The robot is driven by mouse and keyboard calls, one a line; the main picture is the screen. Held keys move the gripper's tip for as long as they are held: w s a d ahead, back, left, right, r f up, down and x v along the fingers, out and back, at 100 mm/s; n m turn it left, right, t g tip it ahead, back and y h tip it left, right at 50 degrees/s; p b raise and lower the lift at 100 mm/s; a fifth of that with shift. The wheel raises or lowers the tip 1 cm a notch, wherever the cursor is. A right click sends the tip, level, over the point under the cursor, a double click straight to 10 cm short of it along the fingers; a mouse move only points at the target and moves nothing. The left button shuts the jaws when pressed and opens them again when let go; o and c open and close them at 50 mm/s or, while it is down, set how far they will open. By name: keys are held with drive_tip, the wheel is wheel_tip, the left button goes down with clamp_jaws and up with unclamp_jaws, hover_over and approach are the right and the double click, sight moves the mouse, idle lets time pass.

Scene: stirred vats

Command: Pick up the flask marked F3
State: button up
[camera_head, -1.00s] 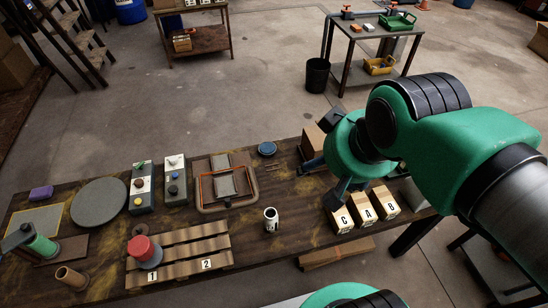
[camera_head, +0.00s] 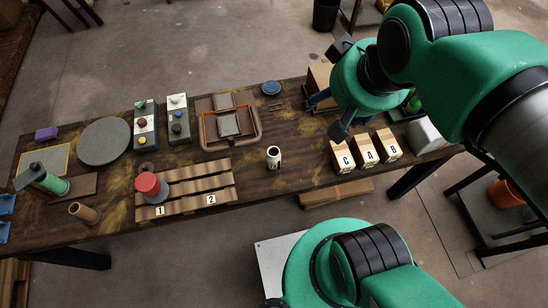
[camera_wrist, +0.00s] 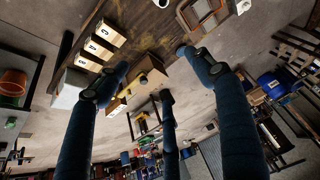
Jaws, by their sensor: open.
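No flask with a readable F3 mark shows. A small white cylinder (camera_head: 273,157) with a dark mark stands upright mid-table in the head view; I cannot read its mark. My gripper (camera_head: 325,112) is open and empty over the table's far right part, to the right of the cylinder and apart from it. In the wrist view my gripper (camera_wrist: 155,72) has its blue fingers spread with nothing between them, and a cardboard box (camera_wrist: 152,72) lies beyond.
Wooden blocks C (camera_head: 341,158), A (camera_head: 365,151) and B (camera_head: 388,146) stand below my gripper. A slatted rack (camera_head: 200,183) with a red-topped cylinder (camera_head: 151,187) is at the left. A framed tray (camera_head: 230,128) lies behind. Bare wood surrounds the white cylinder.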

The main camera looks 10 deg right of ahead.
drive_tip(key=shift+w, duration=0.1)
drive_tip(key=n+g+p, duration=0.2)
drive_tip(key=n+g, duration=0.1)
drive_tip(key=g, duration=0.3)
hover_over(274, 151)
wheel_tip(274, 151, down, 36)
drive_tip(key=shift+f, duration=0.6)
drive_tip(key=shift+f+b, duration=0.3)
drive_tip(key=shift+f, duration=0.2)
wheel_tip(274, 151, down, 8)
drive_tip(key=shift+r+b, duration=0.2)
drive_tip(key=shift+b, duration=0.55)
